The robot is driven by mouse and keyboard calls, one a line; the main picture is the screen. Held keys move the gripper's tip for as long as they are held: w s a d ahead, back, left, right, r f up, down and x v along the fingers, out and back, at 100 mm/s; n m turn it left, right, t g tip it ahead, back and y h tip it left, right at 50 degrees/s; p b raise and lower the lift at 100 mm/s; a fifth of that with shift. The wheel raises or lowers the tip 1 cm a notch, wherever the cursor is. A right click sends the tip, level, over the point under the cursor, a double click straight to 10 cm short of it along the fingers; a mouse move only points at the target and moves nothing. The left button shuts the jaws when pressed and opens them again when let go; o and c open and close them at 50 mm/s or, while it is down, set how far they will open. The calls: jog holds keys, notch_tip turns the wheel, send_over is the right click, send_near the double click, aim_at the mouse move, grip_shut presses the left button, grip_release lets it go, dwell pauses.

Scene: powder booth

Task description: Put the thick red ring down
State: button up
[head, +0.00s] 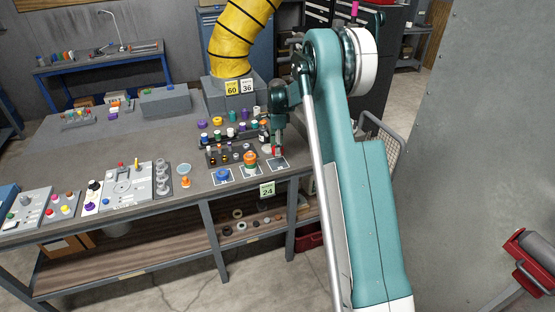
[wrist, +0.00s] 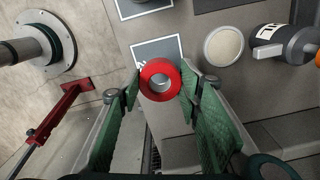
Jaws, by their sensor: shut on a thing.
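The thick red ring (wrist: 147,79) is held between the green-padded fingers of my gripper (wrist: 160,88), with its hole facing the wrist camera. In the head view the red ring (head: 277,152) shows small below my gripper (head: 278,146), at the right front of the workbench. A dark square with a white border (wrist: 157,50) lies just beyond the ring in the wrist view, and the ring covers part of its near edge. In the head view this square (head: 280,165) is the rightmost of a row. I cannot tell the gap between ring and bench.
A blue ring (head: 222,174) and an orange and green stack (head: 250,160) sit on the squares to the left. In the wrist view a pale round disc (wrist: 223,45) and a dark labelled bottle (wrist: 270,42) stand right of the ring. The bench's front edge is close.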

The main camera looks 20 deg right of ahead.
aim_at(278, 164)
jog(key=shift+f, duration=1.35)
jog(key=shift+f, duration=1.9)
jog(key=shift+f, duration=0.15)
jog(key=o, duration=1)
jog(key=shift+r, duration=0.25)
notch_tip(278, 164, up, 12)
jog(key=shift+f, duration=0.1)
